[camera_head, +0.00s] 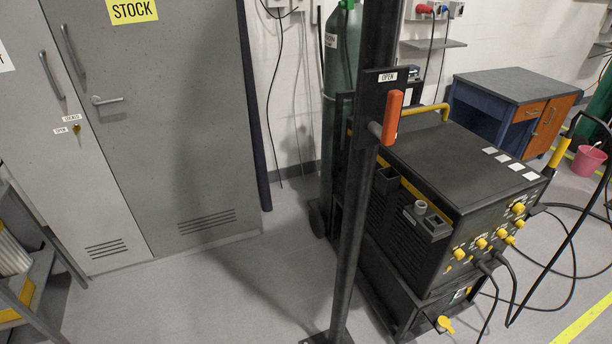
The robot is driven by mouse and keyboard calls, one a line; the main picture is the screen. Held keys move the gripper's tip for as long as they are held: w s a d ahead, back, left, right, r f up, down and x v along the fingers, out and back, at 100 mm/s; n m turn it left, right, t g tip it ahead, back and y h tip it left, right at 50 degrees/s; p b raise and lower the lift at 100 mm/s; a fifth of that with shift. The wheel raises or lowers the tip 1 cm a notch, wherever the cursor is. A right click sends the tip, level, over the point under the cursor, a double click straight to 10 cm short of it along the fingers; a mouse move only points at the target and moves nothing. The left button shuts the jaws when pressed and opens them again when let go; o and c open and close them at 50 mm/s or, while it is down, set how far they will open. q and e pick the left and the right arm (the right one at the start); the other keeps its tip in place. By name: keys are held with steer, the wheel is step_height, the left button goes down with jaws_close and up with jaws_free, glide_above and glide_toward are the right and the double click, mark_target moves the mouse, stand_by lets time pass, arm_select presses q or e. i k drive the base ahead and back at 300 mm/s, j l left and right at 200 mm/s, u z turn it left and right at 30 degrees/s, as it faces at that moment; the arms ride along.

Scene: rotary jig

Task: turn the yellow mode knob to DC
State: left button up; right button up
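A black welding machine (455,165) stands on the floor right of centre, its front panel facing the lower right. Several small yellow knobs (481,243) sit on that panel, with another yellow knob (518,208) higher up at its right. A larger yellow knob or handle (445,324) is low on the unit beneath. The panel markings are too small to read, so I cannot tell which knob is the mode knob or where it points. Neither of my grippers is in view.
A dark upright post (350,240) with an orange lever (392,118) and an OPEN label stands before the machine. Black cables (515,290) hang from the panel to the floor. A grey cabinet (185,130) is at left, a workbench (515,85) at back right. Floor between cabinet and post is clear.

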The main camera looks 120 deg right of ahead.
mark_target(458, 254)
steer(key=z, duration=4.85)
steer(key=i+l+z, duration=0.1)
steer(key=z, duration=0.3)
steer(key=i+l+z, duration=0.15)
steer(key=z, duration=0.3)
steer(key=i+l+z, duration=0.15)
steer(key=z, duration=0.25)
